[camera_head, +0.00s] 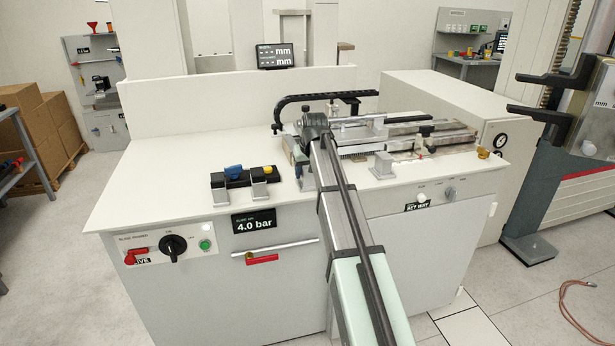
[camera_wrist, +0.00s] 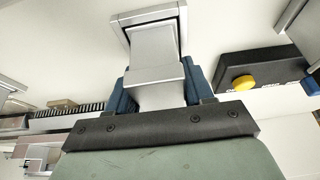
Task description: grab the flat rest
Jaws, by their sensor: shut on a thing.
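The flat rest (camera_wrist: 155,52), a pale grey metal piece with a flat face, is between the two blue fingers of my gripper (camera_wrist: 158,88) in the wrist view. The fingers are shut on it, one on each side. Its far end reaches a square grey metal holder (camera_wrist: 122,24); I cannot tell whether it sits in the holder or is clear of it.
A black block with a yellow knob (camera_wrist: 243,83) is close on the right in the wrist view. In the head view, a black fixture with a blue part (camera_head: 234,172) stands left of my arm. A rail mechanism (camera_head: 400,130) lies to the right. The bench's left side (camera_head: 160,175) is clear.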

